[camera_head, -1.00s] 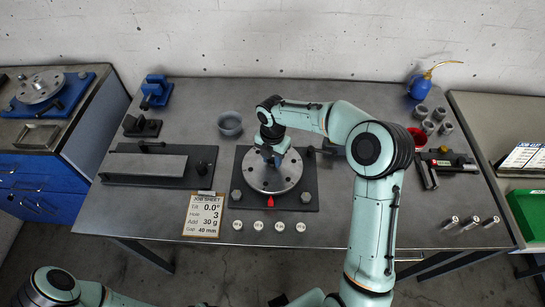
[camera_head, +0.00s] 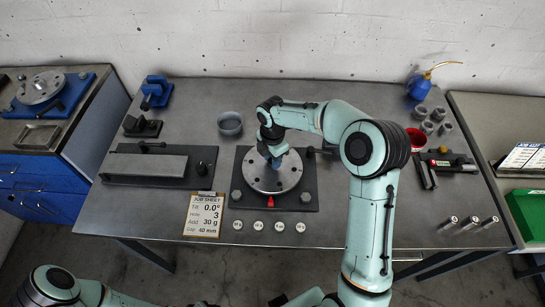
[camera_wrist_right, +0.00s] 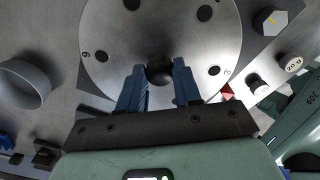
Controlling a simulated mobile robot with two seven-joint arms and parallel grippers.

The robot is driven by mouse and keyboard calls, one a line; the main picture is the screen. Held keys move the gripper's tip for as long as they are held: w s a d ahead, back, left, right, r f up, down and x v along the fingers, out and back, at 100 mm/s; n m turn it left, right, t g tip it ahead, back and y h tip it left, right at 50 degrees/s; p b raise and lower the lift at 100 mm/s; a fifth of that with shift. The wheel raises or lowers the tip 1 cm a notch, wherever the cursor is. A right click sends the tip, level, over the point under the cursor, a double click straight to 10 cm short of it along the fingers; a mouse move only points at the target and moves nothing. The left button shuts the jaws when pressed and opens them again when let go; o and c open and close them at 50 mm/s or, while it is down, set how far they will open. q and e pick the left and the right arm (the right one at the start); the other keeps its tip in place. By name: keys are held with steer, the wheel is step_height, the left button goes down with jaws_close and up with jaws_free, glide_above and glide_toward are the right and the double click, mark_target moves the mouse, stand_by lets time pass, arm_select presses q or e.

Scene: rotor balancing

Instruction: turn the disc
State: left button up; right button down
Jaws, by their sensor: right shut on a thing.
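The round metal disc (camera_head: 287,178) lies flat on a dark square base plate (camera_head: 307,160) near the middle of the table. Its face has several dark holes and small numbers; it also shows in the right wrist view (camera_wrist_right: 110,35). My right gripper (camera_head: 273,160) comes down over the disc's middle. In the right wrist view its two blue fingers (camera_wrist_right: 160,80) are shut on the dark centre hub (camera_wrist_right: 160,68). A red pointer (camera_head: 270,202) stands at the disc's near edge. My left gripper is out of view; only part of that arm shows at bottom left.
A job sheet (camera_head: 203,214) and several white round weights (camera_head: 258,225) lie at the front. A grey bowl (camera_head: 230,123) stands behind the disc. A long dark fixture (camera_head: 150,165) sits to the left.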

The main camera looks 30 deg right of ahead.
steer(key=shift+m, duration=1.8)
steer(key=c, duration=0.8)
jaws_free()
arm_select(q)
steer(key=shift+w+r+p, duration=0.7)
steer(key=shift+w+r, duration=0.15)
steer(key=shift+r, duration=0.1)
arm_select(e)
step_height(320, 180, up, 13)
steer(key=shift+r, duration=0.2)
